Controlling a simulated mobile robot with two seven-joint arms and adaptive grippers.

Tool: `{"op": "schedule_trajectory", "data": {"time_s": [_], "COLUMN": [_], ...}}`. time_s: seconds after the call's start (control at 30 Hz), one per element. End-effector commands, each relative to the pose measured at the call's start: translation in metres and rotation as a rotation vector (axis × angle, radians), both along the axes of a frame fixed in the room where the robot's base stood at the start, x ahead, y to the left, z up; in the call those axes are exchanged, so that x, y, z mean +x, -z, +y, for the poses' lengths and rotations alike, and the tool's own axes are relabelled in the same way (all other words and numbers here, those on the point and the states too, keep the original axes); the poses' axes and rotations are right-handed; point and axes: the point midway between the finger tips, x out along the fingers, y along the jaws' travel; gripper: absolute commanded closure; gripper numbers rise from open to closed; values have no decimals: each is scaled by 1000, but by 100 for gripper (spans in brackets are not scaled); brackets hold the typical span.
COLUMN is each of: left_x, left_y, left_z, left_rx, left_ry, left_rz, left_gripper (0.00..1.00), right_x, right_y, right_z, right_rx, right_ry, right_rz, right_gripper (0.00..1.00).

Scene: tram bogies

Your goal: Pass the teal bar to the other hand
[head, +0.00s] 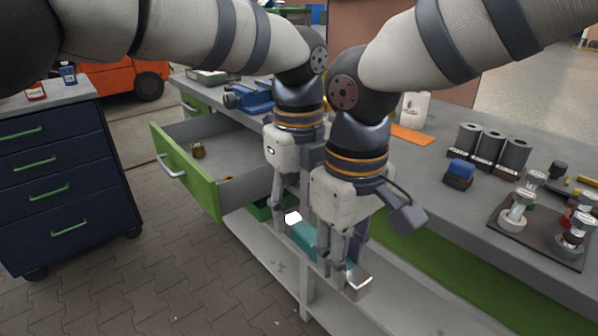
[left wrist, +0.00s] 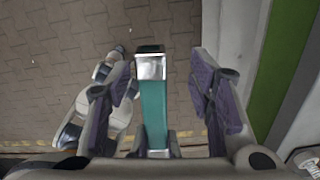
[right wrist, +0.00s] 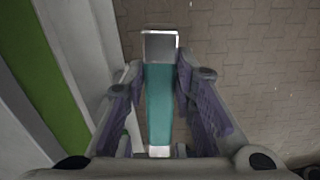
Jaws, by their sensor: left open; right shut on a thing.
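The teal bar (head: 303,238) has bright metallic ends and hangs in the air beside the workbench, spanning between my two grippers. My right gripper (head: 345,262) is shut on it; in the right wrist view the fingers (right wrist: 158,80) press on both sides of the bar (right wrist: 159,103). My left gripper (head: 292,208) is open at the bar's other end. In the left wrist view the bar (left wrist: 153,108) lies between the spread left fingers (left wrist: 165,85), with a gap on each side. In the head view the grippers hide part of the bar.
A green-fronted drawer (head: 188,174) stands open left of my grippers. The workbench top (head: 440,185) holds grey cylinders (head: 490,147), a blue block (head: 460,171) and a fixture plate (head: 540,232). A lower shelf (head: 385,300) lies beneath. A dark blue cabinet (head: 60,180) stands left, with open floor between.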

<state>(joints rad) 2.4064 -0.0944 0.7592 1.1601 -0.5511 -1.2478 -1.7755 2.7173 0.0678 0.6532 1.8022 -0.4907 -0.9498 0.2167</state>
Motion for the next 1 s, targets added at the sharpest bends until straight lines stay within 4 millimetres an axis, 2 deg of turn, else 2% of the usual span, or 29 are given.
{"op": "schedule_trajectory", "data": {"time_s": [0.1,0.2,0.47,0.67,0.7,0.77,0.8,0.87,1.0], "left_x": [0,0,0,1,1,1,1,1,1], "left_y": [16,23,24,24,24,24,23,23,23], "left_z": [0,0,0,0,-1,-1,-1,-1,-1], "left_rx": [0,0,-1,-1,-1,-2,-3,-4,-2], "left_ry": [1,0,-1,0,0,0,0,-1,-1], "left_rz": [-1,-1,-3,-3,-3,-4,-4,-5,-4], "left_gripper": [52,52,52,97,100,100,100,100,100], "right_x": [0,0,0,0,0,0,0,0,0], "right_y": [-1,-1,-1,-1,-1,-1,-1,-1,-1], "right_z": [0,0,0,0,1,1,1,1,1], "right_rx": [0,0,0,1,1,3,3,2,2], "right_ry": [0,0,0,-1,-1,-2,-3,-2,-1], "right_rz": [-2,-2,-2,-2,-2,-2,-2,-1,-1], "right_gripper": [100,100,100,100,100,100,66,52,51]}}
